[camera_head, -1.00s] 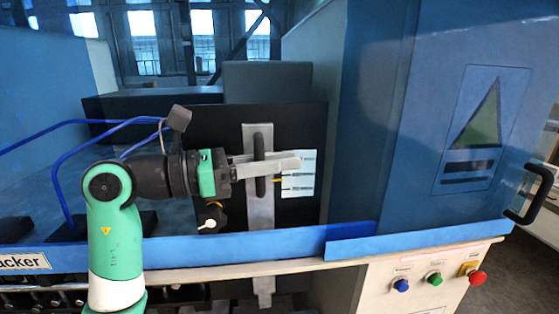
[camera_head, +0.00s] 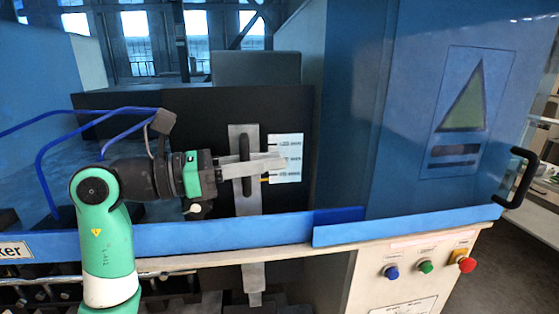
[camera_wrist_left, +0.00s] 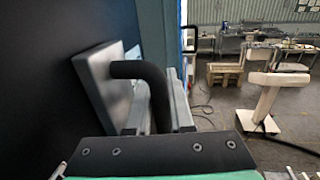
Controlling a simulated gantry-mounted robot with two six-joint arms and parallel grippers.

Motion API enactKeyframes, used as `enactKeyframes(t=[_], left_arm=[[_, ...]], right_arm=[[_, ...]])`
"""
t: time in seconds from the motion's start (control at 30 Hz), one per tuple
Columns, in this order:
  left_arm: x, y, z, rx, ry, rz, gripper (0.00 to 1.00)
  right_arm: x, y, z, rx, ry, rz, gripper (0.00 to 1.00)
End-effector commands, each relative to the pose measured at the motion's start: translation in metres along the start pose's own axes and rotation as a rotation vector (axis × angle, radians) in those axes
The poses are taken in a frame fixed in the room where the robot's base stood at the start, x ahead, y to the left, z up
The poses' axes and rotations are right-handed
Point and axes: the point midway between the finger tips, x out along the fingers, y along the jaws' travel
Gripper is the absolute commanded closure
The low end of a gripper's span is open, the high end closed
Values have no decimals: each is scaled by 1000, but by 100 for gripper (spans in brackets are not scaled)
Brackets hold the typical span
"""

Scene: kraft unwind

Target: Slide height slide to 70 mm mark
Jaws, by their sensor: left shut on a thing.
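The height slide (camera_head: 247,203) is an upright grey metal bar on a dark panel, with a black bow handle (camera_head: 247,184). A white scale label (camera_head: 288,150) with several marks is fixed just right of it. The yellow pointer (camera_head: 265,180) is near the label's lower end, close to its lowest mark; the numbers are too small to read. My left gripper (camera_head: 272,163) is shut on the handle, its fingers pointing right across the bar. In the left wrist view the black handle (camera_wrist_left: 158,95) stands out from the grey slide plate (camera_wrist_left: 105,85). My right gripper is not in view.
A blue rail (camera_head: 190,235) runs across below the panel. At right stands a large blue door (camera_head: 400,120) with a black handle (camera_head: 522,178). Blue, green and red buttons (camera_head: 426,267) sit on the front panel. Blue hoses (camera_head: 75,122) curve behind my left arm.

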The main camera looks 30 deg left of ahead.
Motion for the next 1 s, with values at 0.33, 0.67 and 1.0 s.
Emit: enactKeyframes(t=[0.33, 0.67, 1.0], left_arm=[[2, 0, -4, -6, 10, -3, 68], [-26, 1, -6, -3, 7, 1, 68], [-102, 2, -5, -5, 9, 1, 68]], right_arm=[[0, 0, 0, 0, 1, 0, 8], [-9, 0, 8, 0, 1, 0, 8], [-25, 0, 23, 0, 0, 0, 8]])
